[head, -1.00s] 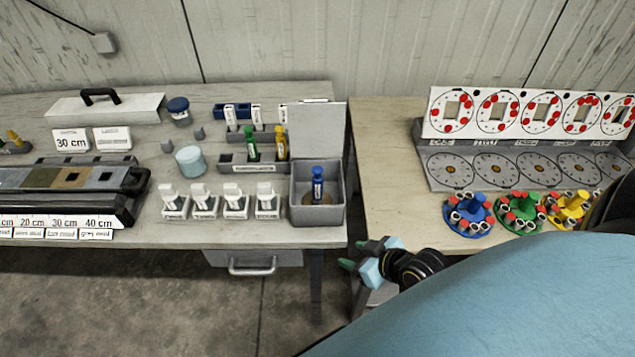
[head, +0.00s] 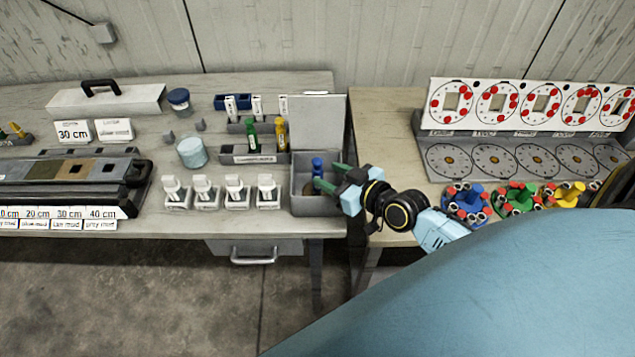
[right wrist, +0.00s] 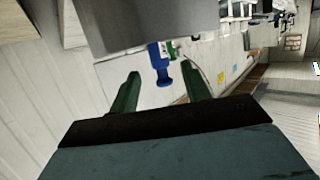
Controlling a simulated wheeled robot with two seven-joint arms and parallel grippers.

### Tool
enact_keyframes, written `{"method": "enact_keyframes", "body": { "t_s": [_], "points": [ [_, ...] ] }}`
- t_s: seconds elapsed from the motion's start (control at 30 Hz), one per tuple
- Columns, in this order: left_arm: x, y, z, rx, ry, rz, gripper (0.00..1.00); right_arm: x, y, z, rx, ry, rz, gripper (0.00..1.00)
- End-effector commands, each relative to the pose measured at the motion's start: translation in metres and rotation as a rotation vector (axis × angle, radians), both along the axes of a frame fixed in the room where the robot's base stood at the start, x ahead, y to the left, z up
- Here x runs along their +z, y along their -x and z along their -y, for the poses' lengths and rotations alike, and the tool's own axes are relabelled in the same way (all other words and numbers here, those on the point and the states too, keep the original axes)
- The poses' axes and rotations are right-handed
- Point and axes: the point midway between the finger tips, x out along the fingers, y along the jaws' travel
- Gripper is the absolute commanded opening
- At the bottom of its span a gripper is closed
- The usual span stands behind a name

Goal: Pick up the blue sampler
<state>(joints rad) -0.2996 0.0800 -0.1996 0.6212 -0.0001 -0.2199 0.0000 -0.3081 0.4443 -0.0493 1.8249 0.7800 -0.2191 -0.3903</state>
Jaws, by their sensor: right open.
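The blue sampler (head: 317,167) stands upright in the open grey box at the right end of the left table. In the head view my right gripper covers its lower part. My right gripper (head: 327,177) reaches over the box's right wall, its green fingers close to the sampler. In the right wrist view its two fingers (right wrist: 160,92) are spread, with the blue sampler (right wrist: 161,66) showing between and beyond them. Nothing is between the fingertips in their grip. My left gripper is in neither view.
The grey box (head: 302,204) has a raised lid (head: 318,123) behind it. A rack (head: 238,157) with green (head: 251,135) and yellow (head: 281,134) samplers stands to its left. Several small white-topped holders (head: 237,194) are in front. Coloured carousels (head: 467,203) stand on the right table.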

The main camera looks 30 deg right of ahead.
Motion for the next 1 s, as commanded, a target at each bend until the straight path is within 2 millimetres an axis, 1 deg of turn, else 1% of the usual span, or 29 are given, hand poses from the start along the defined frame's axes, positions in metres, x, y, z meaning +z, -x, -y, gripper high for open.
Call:
{"method": "enact_keyframes", "body": {
  "t_s": [0.33, 0.43, 0.67, 0.77, 1.0],
  "points": [
    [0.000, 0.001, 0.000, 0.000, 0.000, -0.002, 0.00, -0.016, -0.040, -0.010, -0.002, -0.002, 0.002, 0.47],
    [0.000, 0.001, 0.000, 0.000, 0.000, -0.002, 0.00, -0.018, -0.046, -0.012, 0.000, -0.001, 0.001, 0.47],
    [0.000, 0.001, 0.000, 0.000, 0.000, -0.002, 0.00, -0.018, -0.046, -0.012, 0.000, -0.001, 0.000, 0.47],
    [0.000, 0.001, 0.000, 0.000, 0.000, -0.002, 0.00, -0.018, -0.046, -0.012, 0.000, -0.001, 0.000, 0.35],
    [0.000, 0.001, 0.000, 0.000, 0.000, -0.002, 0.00, -0.018, -0.046, -0.011, -0.001, -0.001, 0.000, 0.04]
  ]
}}
